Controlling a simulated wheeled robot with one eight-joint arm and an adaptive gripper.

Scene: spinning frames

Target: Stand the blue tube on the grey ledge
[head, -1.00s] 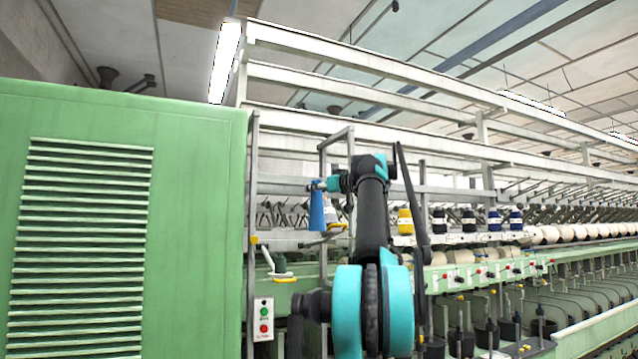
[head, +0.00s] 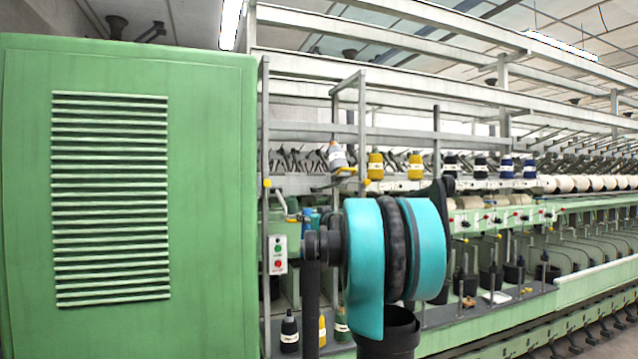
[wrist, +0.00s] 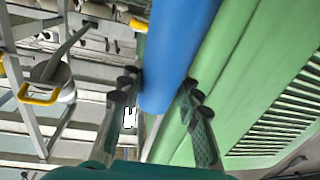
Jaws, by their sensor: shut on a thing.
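The blue tube (wrist: 180,45) is between the two fingers of my gripper (wrist: 158,92) in the wrist view, which is shut on it. The tube's near end lies between the fingertips and its far end runs out of the top of the picture. In the head view, a small blue patch (head: 307,213) shows behind my arm's big teal joint, and the gripper is mostly hidden there. A long grey ledge (head: 455,322) runs along the lower front of the machine in the head view.
A large green cabinet (head: 210,230) fills the left, with a thin grey post beside it. Several bottles, one black (head: 289,333) and one yellow (head: 322,330), stand low behind my arm. Yarn cones (head: 375,166) stand higher up.

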